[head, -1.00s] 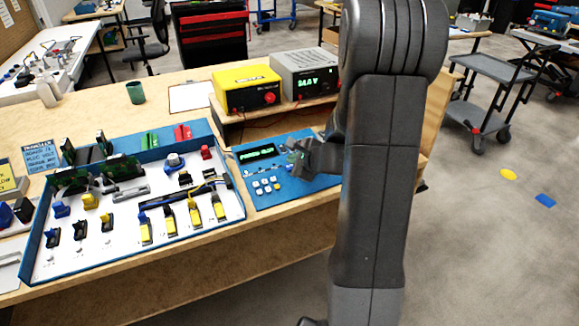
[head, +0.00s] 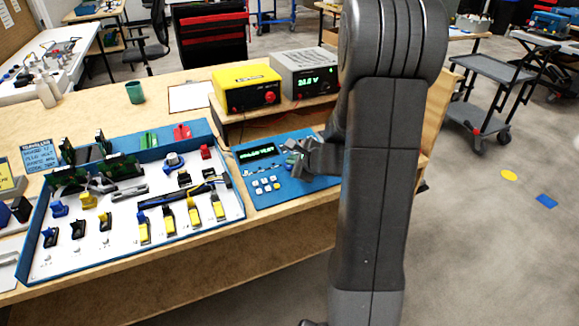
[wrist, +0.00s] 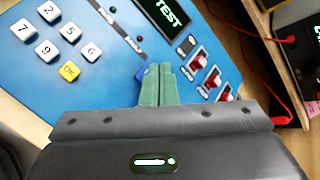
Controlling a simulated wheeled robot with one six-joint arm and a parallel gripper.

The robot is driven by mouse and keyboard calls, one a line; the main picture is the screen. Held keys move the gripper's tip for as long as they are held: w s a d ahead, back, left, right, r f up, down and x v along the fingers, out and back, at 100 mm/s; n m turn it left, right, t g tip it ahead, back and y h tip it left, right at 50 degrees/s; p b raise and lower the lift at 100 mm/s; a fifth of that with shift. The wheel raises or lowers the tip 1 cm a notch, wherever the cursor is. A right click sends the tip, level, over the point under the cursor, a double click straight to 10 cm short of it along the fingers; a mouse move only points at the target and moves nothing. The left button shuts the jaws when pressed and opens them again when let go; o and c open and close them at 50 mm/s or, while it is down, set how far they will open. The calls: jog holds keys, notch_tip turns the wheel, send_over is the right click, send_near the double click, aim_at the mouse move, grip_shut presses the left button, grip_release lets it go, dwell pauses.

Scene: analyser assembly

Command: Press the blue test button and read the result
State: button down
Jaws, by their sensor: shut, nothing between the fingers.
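The blue analyser panel (head: 300,192) lies on the wooden bench, with a dark display (head: 257,151) showing green text. In the wrist view the visible part of the display (wrist: 165,15) reads "TEST". My gripper (head: 293,158) is over the panel's right part. In the wrist view its green fingers (wrist: 157,82) are shut with nothing between them. A blue button (wrist: 140,74) shows just beside the fingertips and is partly hidden by them. I cannot tell whether the fingertips touch it or whether it is pressed in.
Several white keys and a yellow OK key (wrist: 69,72) lie left of the fingers. Red toggle switches (wrist: 197,64) are close on the right. A wiring tray (head: 236,205) stands left of the panel. A yellow box (head: 247,88) and a grey voltage supply (head: 305,75) stand behind.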

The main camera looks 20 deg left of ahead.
jog(key=shift+f+b, duration=0.35)
jog(key=shift+b, duration=0.05)
dwell(0.4)
jog(key=shift+r, duration=0.15)
jog(key=shift+d+r+p, duration=0.1)
jog(key=shift+r+p, duration=0.4)
jog(key=shift+r, duration=0.15)
jog(key=shift+s+d+r+p, duration=0.15)
jog(key=shift+r+p, duration=0.45)
jog(key=shift+r, duration=0.2)
jog(key=shift+s+d+r+p, duration=0.1)
jog(key=shift+r+p, duration=0.55)
jog(key=shift+r, duration=0.2)
jog(key=shift+s+d+r+p, duration=0.15)
jog(key=shift+r+p, duration=0.45)
jog(key=shift+r, duration=0.2)
jog(key=shift+f, duration=0.2)
